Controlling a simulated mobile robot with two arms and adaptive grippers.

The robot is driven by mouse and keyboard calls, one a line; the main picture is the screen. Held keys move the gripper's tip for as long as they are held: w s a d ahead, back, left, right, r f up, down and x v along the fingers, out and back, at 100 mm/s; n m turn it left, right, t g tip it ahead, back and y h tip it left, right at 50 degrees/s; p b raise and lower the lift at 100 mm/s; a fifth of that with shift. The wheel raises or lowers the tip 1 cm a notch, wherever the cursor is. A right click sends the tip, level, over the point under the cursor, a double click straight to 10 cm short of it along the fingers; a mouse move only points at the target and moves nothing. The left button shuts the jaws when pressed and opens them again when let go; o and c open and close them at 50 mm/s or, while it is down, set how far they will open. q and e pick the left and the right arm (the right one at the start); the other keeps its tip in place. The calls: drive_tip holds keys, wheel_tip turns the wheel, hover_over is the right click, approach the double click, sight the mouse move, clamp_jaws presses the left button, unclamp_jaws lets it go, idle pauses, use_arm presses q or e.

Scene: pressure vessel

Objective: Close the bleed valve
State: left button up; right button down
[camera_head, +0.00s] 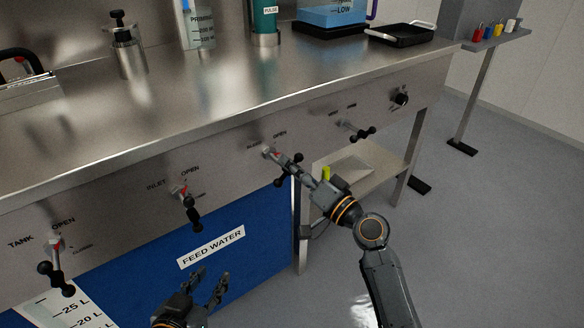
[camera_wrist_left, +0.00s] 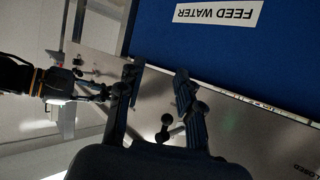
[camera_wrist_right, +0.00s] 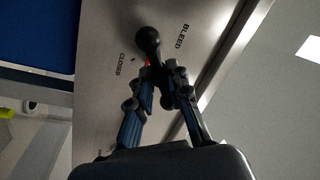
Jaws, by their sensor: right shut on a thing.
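The bleed valve (camera_head: 268,152) is on the front steel panel. In the right wrist view, its black ball-ended handle (camera_wrist_right: 149,40) lies between the BLEED label (camera_wrist_right: 182,36) and the CLOSED label (camera_wrist_right: 120,65). A small bit of red shows beside the handle. My right gripper (camera_head: 290,168) is at this valve, and in the right wrist view its fingers (camera_wrist_right: 164,76) are shut on the handle. The fingers hide part of the valve body. My left gripper (camera_head: 208,280) is open and empty, low in front of the blue FEED WATER panel (camera_head: 240,258).
The inlet valve (camera_head: 190,205) and tank valve (camera_head: 55,265) are to the left on the same panel. Another valve (camera_head: 355,130) and a black knob (camera_head: 400,97) are to the right. A lower shelf (camera_head: 365,165) stands behind my right arm. Open floor lies at the right.

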drive_tip(key=shift+s+a+m, duration=0.1)
drive_tip(key=shift+a+m, duration=0.15)
drive_tip(key=shift+m, duration=0.75)
drive_tip(key=shift+m+t, duration=0.4)
drive_tip(key=shift+m, duration=0.7)
drive_tip(key=m+t+h+p, duration=0.1)
drive_tip(key=m, duration=0.3)
drive_tip(key=shift+d, duration=0.15)
use_arm(q)
drive_tip(key=s+a+f+g+y, duration=0.1)
drive_tip(key=s+a+f+g, duration=0.1)
drive_tip(key=s+f+g, duration=0.2)
drive_tip(key=shift+s+f+p, duration=0.3)
drive_tip(key=shift+s+f, duration=0.2)
drive_tip(key=shift+f, duration=0.1)
use_arm(e)
drive_tip(key=shift+r+m+h, duration=0.1)
drive_tip(key=shift+m+h, duration=0.2)
drive_tip(key=shift+m, duration=0.3)
use_arm(q)
drive_tip(key=shift+a, duration=0.1)
use_arm(e)
drive_tip(key=shift+d, duration=0.1)
drive_tip(key=c, duration=1.4)
unclamp_jaws()
drive_tip(key=shift+f, duration=0.2)
